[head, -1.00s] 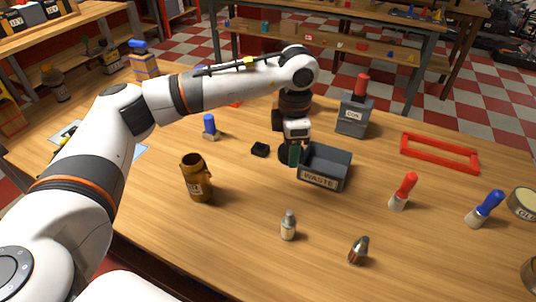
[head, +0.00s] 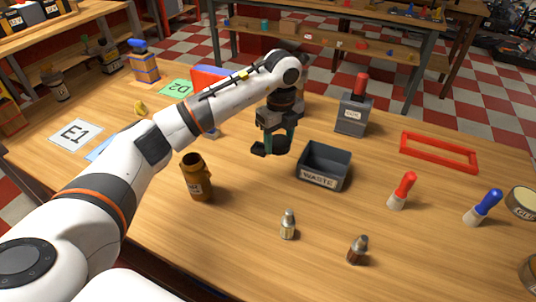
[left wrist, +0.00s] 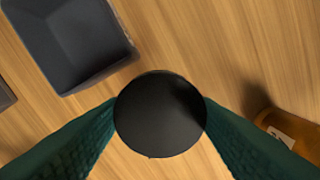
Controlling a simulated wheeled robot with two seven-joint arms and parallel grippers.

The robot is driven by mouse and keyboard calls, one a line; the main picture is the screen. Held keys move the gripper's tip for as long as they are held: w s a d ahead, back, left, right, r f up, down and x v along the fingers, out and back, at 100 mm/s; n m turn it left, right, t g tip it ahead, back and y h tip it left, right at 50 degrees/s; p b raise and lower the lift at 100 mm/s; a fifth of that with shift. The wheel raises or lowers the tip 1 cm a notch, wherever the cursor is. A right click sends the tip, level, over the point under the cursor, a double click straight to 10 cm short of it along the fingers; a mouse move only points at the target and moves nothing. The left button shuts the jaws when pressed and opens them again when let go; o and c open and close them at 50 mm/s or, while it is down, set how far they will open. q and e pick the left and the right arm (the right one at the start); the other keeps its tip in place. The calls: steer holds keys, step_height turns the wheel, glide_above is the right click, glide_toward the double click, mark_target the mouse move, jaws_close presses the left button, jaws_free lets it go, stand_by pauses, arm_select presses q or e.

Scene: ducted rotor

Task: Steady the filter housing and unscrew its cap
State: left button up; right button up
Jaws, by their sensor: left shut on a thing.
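An amber-brown housing (head: 197,178) with an open mouth and a label stands upright on the wooden table. Part of it also shows at the right edge of the left wrist view (left wrist: 285,132). My left gripper (head: 277,143) points down behind and right of the housing, apart from it. Its green fingers are shut on a round black piece (left wrist: 160,114), which looks like a cap. The fingers hold it on two opposite sides. My right gripper is not in view, and nothing is seen holding the housing.
The grey WASTE bin (head: 324,167) stands close to the right of my left gripper. A grey box with a red top (head: 353,115) is behind it. A red frame (head: 440,152), red-handled (head: 403,190) and blue-handled (head: 484,208) tools lie right. Two small metal-topped pieces (head: 288,225) (head: 357,250) stand in front.

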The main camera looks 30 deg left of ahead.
arm_select(q)
glide_above(278, 174)
step_height(278, 174, down, 5)
steer(key=shift+a+f, duration=0.1)
steer(key=shift+f, duration=0.1)
steer(key=shift+w+f+p, duration=0.1)
steer(key=shift+f+p, duration=0.2)
steer(key=shift+f, duration=2.05)
steer(key=shift+f, duration=0.1)
